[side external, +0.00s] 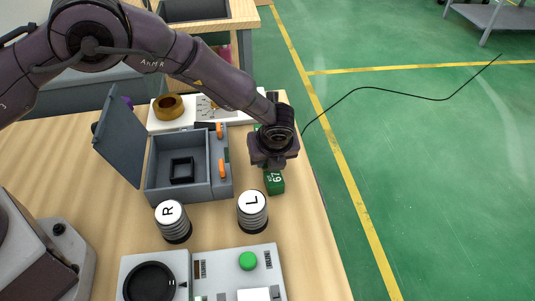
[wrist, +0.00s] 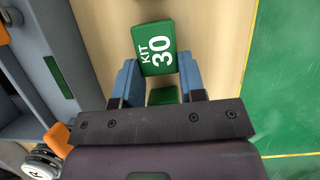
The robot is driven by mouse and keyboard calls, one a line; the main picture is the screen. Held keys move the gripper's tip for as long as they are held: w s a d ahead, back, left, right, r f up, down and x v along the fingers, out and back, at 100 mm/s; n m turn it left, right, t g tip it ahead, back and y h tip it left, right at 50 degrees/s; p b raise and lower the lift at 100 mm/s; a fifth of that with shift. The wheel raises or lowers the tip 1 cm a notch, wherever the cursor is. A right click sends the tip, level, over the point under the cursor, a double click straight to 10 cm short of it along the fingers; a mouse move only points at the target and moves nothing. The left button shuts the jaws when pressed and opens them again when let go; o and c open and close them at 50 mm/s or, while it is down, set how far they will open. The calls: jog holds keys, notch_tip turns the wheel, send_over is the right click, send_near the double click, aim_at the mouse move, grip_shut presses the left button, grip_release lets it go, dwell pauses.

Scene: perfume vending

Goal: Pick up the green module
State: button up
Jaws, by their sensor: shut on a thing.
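A green module (wrist: 157,48) with white "KIT 30" lettering sits between the blue fingers of my gripper (wrist: 157,70) in the wrist view. My gripper is shut on it. A smaller green surface (wrist: 164,96) shows nearer the palm; I cannot tell whether it belongs to the same module. In the side view my gripper (side external: 272,165) is low over the table's right side. A green block face marked "67" (side external: 274,182) shows just below it. The fingers are mostly hidden there, so the gap to the table is unclear.
A grey case (side external: 160,196) with open lid (side external: 121,135), orange latches and a black square holder (side external: 182,170) stands left of my gripper. Cylinders marked R (side external: 173,222) and L (side external: 252,212) stand in front, before a button panel (side external: 214,270). The table's right edge is close.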

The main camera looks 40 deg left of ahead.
jog(key=shift+r, duration=0.1)
jog(key=shift+r, duration=0.45)
jog(key=r, duration=0.2)
jog(key=shift+s+r, duration=0.2)
jog(key=shift+r, duration=0.2)
jog(key=s+a+r+n, duration=0.1)
jog(key=s+a+r, duration=0.2)
jog(key=s+r, duration=0.25)
jog(key=s+a+r, duration=0.3)
jog(key=s+r, duration=0.1)
jog(key=s, duration=0.3)
jog(key=w+a+f+n+g+h, duration=0.1)
jog(key=a+f+n+g+h, duration=0.3)
jog(key=n, duration=1.3)
jog(key=w+a+n+g+h, duration=0.1)
jog(key=a+n+g+h, duration=0.35)
jog(key=n, duration=1.35)
jog(key=shift+s+a+f+m+t+y, duration=0.1)
jog(key=shift+a+f+t+y, duration=0.25)
jog(key=shift+f, duration=0.7)
jog(key=shift+w+a+f+m+t+y, duration=0.1)
jog(key=shift+a+f+t+y, duration=0.25)
jog(key=shift+f, duration=0.7)
jog(key=shift+s+a+f+m+t+y, duration=0.1)
jog(key=shift+a+f+t+y, duration=0.25)
jog(key=shift+f, duration=0.7)
